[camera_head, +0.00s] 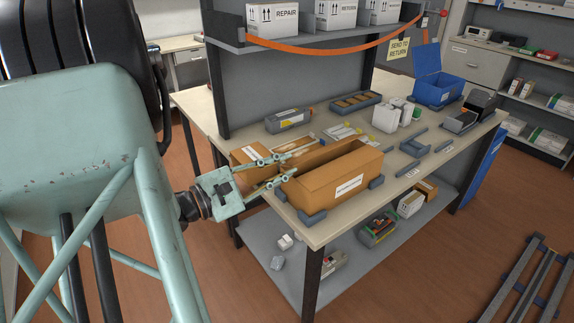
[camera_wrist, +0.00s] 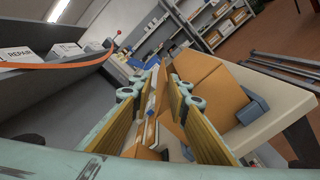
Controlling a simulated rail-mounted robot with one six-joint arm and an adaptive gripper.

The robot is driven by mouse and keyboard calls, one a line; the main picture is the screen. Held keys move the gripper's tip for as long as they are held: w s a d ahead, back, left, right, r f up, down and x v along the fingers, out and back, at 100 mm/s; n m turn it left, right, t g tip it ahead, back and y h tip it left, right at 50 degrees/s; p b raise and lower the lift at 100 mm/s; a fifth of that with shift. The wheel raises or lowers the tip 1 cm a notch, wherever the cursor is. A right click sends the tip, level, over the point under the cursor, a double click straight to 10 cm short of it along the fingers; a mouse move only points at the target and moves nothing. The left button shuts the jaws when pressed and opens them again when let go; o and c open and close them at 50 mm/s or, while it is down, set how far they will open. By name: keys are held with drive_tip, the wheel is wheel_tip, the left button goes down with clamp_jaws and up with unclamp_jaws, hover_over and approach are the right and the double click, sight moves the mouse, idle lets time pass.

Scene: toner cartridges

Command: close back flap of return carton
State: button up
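The return carton (camera_head: 335,187) is a long brown box with a white label on its front, on the near part of the bench. Its top looks open in the head view. A brown panel along its rear edge, which looks like the back flap (camera_head: 318,154), is partly covered by my fingers. My gripper (camera_head: 299,160) is at the left end of the carton, fingers pointing right and spread apart. In the wrist view my gripper (camera_wrist: 164,88) has its yellow-padded fingers apart, with brown panels of the carton (camera_wrist: 222,92) beside the right finger. Contact cannot be told.
A smaller brown box (camera_head: 247,154) lies left of the carton. Dark corner blocks (camera_head: 312,217) sit around the carton's base. Behind are a grey tray (camera_head: 355,102), white containers (camera_head: 390,116) and a blue open bin (camera_head: 436,88). A shelf with an orange strap (camera_head: 330,49) hangs above.

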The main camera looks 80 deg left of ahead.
drive_tip(key=v, duration=1.3)
idle(1.9)
drive_tip(key=shift+w, duration=0.1)
idle(0.8)
